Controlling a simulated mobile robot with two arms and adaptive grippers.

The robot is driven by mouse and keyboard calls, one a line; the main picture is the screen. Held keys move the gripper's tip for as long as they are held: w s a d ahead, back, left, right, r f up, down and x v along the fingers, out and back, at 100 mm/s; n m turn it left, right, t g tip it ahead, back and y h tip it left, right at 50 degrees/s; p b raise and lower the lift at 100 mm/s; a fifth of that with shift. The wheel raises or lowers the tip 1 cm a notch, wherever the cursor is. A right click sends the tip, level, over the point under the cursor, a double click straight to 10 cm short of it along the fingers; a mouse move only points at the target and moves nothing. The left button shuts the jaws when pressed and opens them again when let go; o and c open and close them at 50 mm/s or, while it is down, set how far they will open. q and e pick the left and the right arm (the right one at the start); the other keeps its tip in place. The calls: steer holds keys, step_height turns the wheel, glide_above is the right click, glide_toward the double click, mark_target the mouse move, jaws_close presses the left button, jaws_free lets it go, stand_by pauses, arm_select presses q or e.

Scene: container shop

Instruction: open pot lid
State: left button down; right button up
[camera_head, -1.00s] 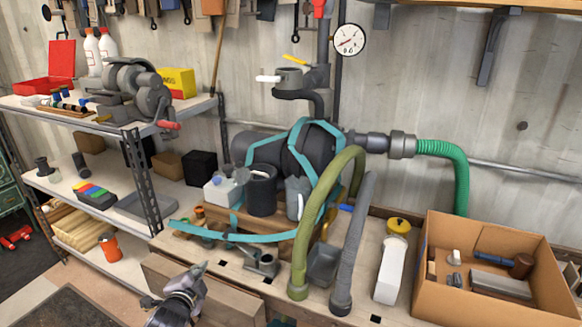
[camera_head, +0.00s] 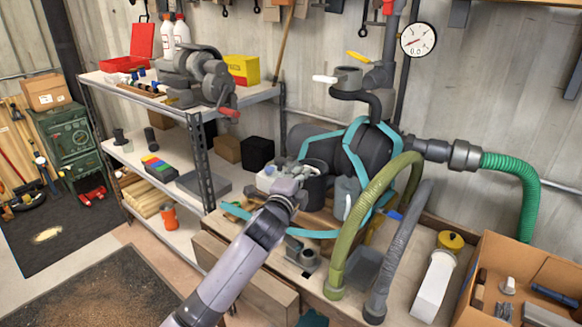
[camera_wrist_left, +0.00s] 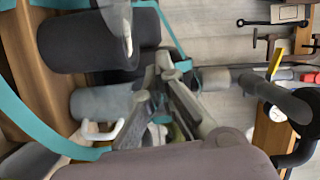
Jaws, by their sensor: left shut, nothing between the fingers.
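A dark cylindrical pot (camera_head: 316,190) stands on the workbench in front of the large black pump body. My left gripper (camera_head: 296,168) reaches in from the lower left, shut and empty, at the pot's upper left rim. It covers part of the rim, and I cannot make out a lid apart from the gripper or tell whether they touch. In the left wrist view the shut fingers (camera_wrist_left: 166,68) are beside a dark cylinder (camera_wrist_left: 85,42), which lies sideways in that tilted picture. My right gripper is not in view.
A cardboard box (camera_head: 480,262) stands at the right bench end. Metal shelves (camera_head: 200,160) are at the left.

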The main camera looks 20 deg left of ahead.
arm_select(q)
steer(key=w+a, duration=0.1)
steer(key=w+a+p, duration=0.1)
steer(key=w+a, duration=0.1)
steer(key=a, duration=0.1)
steer(key=shift+f+p, duration=0.3)
steer(key=shift+f, duration=0.05)
